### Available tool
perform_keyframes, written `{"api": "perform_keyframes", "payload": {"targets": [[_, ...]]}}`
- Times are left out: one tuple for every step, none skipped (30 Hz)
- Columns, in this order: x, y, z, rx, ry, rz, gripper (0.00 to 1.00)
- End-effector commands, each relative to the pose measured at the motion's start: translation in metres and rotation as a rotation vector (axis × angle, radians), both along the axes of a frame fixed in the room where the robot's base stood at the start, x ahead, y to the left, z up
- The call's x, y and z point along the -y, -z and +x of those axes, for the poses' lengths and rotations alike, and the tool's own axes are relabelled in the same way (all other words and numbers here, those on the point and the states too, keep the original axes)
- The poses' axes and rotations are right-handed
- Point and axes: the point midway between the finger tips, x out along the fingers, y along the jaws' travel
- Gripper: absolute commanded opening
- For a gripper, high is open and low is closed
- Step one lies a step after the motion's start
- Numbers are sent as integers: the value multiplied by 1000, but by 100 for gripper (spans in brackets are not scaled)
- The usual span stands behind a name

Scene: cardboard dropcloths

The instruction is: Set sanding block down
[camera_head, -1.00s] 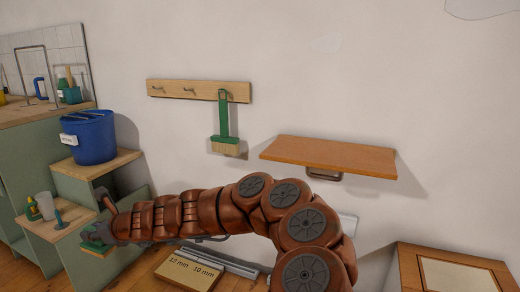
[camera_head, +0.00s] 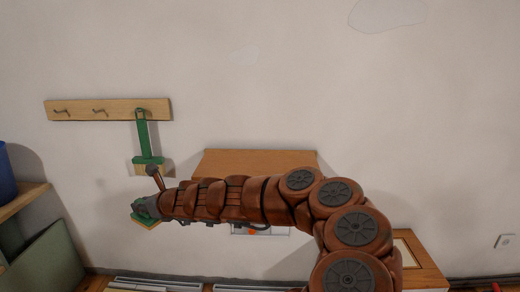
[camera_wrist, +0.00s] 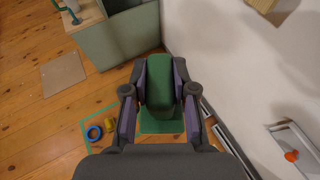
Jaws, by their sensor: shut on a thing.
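My gripper (camera_head: 147,208) is at the far end of my outstretched arm, in front of the wall. It is shut on the sanding block (camera_wrist: 159,88), which shows green between the two fingers in the wrist view. The block's wider green part (camera_wrist: 160,122) also shows between the fingers. In the head view only a small green and tan edge of the block (camera_head: 147,224) shows under the gripper. The gripper holds it in the air, above the floor. No support touching the block can be seen.
A wooden wall shelf (camera_head: 260,160) is partly behind my arm. A hook rail (camera_head: 75,110) with a green brush (camera_head: 145,140) hangs at left. A wooden top stands at right (camera_head: 422,265).

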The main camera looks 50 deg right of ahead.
Motion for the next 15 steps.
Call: {"api": "perform_keyframes", "payload": {"targets": [[14, -26, -7, 2, 29, 0, 0], [21, -34, -10, 2, 45, 0, 0], [31, -44, -16, 2, 66, 0, 0], [37, -52, -20, 2, 81, 0, 0], [44, -60, -24, 3, 97, 2, 0], [53, -70, -29, 3, 116, 2, 0], [59, -77, -33, 3, 132, 3, 0], [66, -85, -37, 4, 146, 3, 0], [74, -94, -43, 2, 167, 3, 0], [80, -101, -47, 2, 181, 3, 0], [86, -107, -51, 2, 195, 1, 0], [94, -115, -56, 1, 213, 0, 0], [99, -120, -60, 0, 225, 0, 0], [103, -125, -63, 0, 236, -1, 0], [109, -131, -68, -1, 251, -1, 0]]}}
